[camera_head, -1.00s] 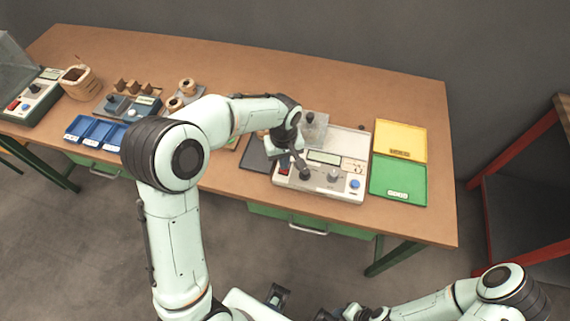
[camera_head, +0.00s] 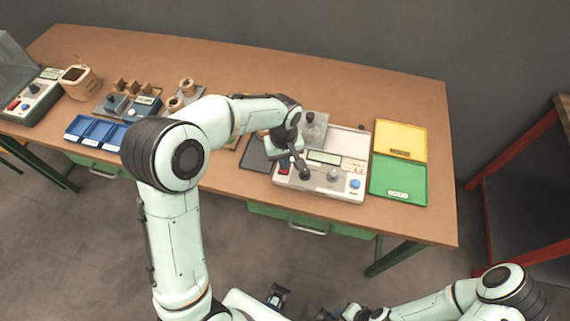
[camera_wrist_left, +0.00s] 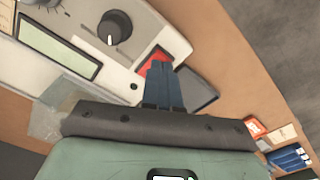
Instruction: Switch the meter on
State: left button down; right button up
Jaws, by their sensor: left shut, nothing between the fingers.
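The meter (camera_head: 348,192) is a pale box near the front edge of the table, with a grey display (camera_head: 323,157), a dark knob (camera_head: 305,175), a grey knob and a blue button. Its red switch (camera_head: 284,171) is at the left of the front panel. In the left wrist view, the red switch (camera_wrist_left: 153,60) shows just beyond the fingertips, partly hidden by them. My left gripper (camera_wrist_left: 160,68) is shut and empty, its tips at the switch; I cannot tell whether they press it. My right gripper (camera_head: 338,314) is low at the bottom edge, away from the table.
A yellow tray (camera_head: 400,137) and a green tray (camera_head: 398,182) lie right of the meter. A dark flat plate (camera_head: 254,154) lies to its left. Blue bins (camera_head: 95,131) and coil parts are further left. A red-framed stand (camera_head: 490,215) is at the far right.

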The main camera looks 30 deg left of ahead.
pick_arm(q)
jog(key=shift+f+b, duration=0.5)
jog(key=shift+f, duration=0.35)
pick_arm(e)
jog(key=shift+s+f, duration=0.3)
jog(key=shift+f, duration=0.3)
pick_arm(q)
jog(key=shift+r, duration=0.1)
pick_arm(e)
jog(key=shift+r, duration=0.1)
pick_arm(q)
jog(key=shift+r+p, duration=2)
jog(key=shift+r, duration=1.45)
pick_arm(e)
jog(key=w+r, duration=0.2)
jog(key=r, duration=0.1)
jog(key=w+r, duration=0.1)
jog(key=shift+r, duration=0.3)
pick_arm(q)
jog(key=shift+f, duration=0.1)
pick_arm(e)
jog(key=shift+s, duration=0.2)
